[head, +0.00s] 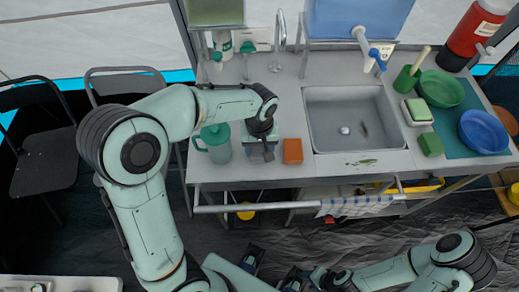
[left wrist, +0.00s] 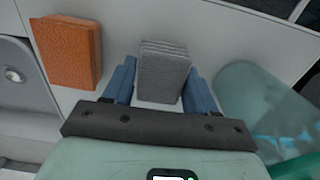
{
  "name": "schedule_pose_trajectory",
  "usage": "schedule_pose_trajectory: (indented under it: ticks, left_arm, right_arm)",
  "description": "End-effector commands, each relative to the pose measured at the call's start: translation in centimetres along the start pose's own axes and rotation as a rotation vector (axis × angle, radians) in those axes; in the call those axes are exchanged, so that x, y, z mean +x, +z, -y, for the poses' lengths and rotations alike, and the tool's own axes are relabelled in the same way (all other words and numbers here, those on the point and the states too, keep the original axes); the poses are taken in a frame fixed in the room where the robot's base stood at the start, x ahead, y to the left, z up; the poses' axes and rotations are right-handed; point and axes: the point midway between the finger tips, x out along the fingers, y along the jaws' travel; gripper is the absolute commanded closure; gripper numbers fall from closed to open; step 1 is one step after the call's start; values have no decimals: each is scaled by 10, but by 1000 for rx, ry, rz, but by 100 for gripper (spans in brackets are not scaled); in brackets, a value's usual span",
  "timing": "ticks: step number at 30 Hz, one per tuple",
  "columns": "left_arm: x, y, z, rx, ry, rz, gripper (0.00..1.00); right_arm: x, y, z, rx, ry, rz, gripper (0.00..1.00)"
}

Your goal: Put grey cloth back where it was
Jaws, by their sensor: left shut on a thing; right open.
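The grey cloth (left wrist: 163,72) is a small folded stack with layered edges. In the left wrist view it sits between the two blue fingers of my left gripper (left wrist: 160,85), which is shut on it. In the head view my left gripper (head: 261,150) points down over the counter, left of the orange sponge, and mostly hides the cloth. I cannot tell whether the cloth touches the counter. My right gripper (head: 273,268) is open, low at the bottom of the head view, in front of the counter.
An orange sponge (head: 292,151) and a teal pitcher (head: 216,146) stand close on either side of my left gripper. The sink (head: 346,105) is to the right. A rail (head: 290,208) runs along the counter front, with a checked towel (head: 350,206) hanging there.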

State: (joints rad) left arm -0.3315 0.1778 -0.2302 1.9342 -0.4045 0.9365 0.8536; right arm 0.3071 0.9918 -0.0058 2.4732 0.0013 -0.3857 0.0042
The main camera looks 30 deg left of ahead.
Motion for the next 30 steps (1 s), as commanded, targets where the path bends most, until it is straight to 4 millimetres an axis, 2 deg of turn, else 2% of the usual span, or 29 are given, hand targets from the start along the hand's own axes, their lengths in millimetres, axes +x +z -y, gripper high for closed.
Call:
schedule_pose_trajectory:
  ticks: [3, 15, 16, 18, 26, 30]
  left_arm:
    - [13, 0, 0, 0, -1, 1, 72]
    - [18, 0, 0, 0, 0, 0, 72]
    - [17, 0, 0, 0, 0, 0, 37]
    - [16, 0, 0, 0, 0, 0, 18]
    - [16, 0, 0, 0, 0, 0, 18]
    - [8, 0, 0, 0, 2, -2, 18]
  right_arm:
    - [2, 0, -1, 0, 0, 1, 57]
    - [5, 1, -2, 1, 1, 2, 57]
    - [5, 1, -2, 1, 1, 2, 57]
    - [4, 0, -2, 1, 1, 1, 57]
    - [4, 0, -2, 1, 1, 1, 57]
    - [0, 0, 0, 0, 0, 0, 57]
